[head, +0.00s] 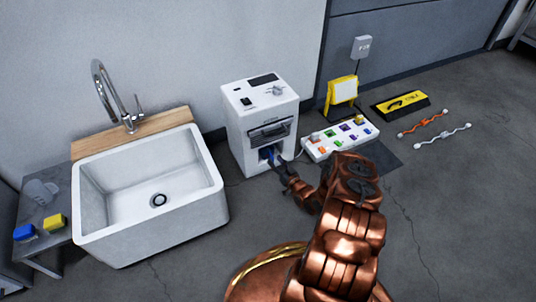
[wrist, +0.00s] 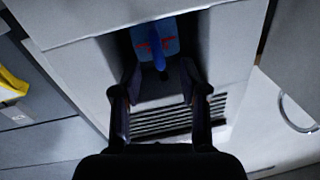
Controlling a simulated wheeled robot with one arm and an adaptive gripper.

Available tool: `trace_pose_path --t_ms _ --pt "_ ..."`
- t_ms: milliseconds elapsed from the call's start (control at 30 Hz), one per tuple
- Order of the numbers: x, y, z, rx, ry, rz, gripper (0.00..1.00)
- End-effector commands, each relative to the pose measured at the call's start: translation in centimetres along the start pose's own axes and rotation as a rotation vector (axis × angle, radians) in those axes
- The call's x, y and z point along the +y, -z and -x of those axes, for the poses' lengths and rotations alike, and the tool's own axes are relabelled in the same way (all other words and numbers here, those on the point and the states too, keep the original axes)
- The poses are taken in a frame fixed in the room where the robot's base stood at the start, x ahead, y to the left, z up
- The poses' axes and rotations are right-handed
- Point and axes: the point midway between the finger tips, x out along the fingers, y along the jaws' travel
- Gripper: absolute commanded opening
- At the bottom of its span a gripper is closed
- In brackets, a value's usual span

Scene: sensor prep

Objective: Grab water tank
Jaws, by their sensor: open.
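The water tank shows as a blue part (head: 267,153) in the low front opening of the white machine (head: 243,148). In the wrist view the blue tank (wrist: 170,30) sits in the dark recess, with a darker blue upright handle (wrist: 157,45) at its middle and red marks beside it. My gripper (head: 278,164) is at the front of this opening. In the wrist view my gripper (wrist: 159,75) is open, its two dark fingers on either side of the handle's line. I cannot tell whether they touch it. The tank's rear is hidden inside the machine.
A white sink (head: 215,200) with a tap stands left of the machine. A white panel with coloured switches (head: 340,139) lies close on the right. Beyond it are a yellow stand (head: 342,90) and a black-yellow block (head: 402,104).

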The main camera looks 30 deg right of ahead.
Motion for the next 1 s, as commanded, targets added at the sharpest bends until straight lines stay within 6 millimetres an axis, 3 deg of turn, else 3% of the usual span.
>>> trace_pose_path --t_ms 300,600,1000 --pt "0.1 0.0 -3.0 0.001 -0.002 0.002 0.43" --pt "0.2 0.1 -3.2 0.001 -0.005 0.001 0.42" --pt "0.2 0.1 -3.2 0.001 -0.004 0.001 0.00"
